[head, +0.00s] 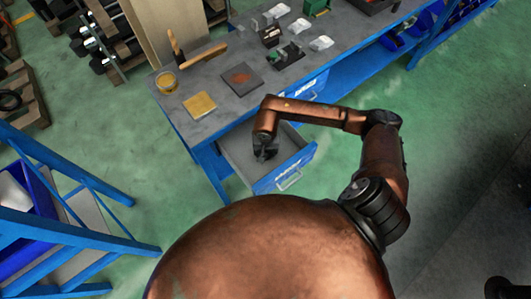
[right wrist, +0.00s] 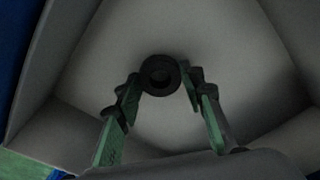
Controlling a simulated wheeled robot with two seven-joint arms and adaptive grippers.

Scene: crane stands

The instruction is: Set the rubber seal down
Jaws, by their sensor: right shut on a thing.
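The rubber seal (right wrist: 160,75) is a small black ring. In the right wrist view it sits between the fingertips of my right gripper (right wrist: 160,88), which is shut on it. The light grey floor of an open drawer lies behind it. In the head view my right gripper (head: 264,152) points down into the open blue-fronted drawer (head: 285,175) of the workbench. The seal cannot be made out in the head view. How high it is above the drawer floor I cannot tell. My left gripper is not in view.
The grey workbench top (head: 215,115) carries a yellow tape roll (head: 167,82), a yellow pad (head: 200,105), a dark plate (head: 242,79) and several small items. A blue rack (head: 75,190) stands at left. Green floor is free at right.

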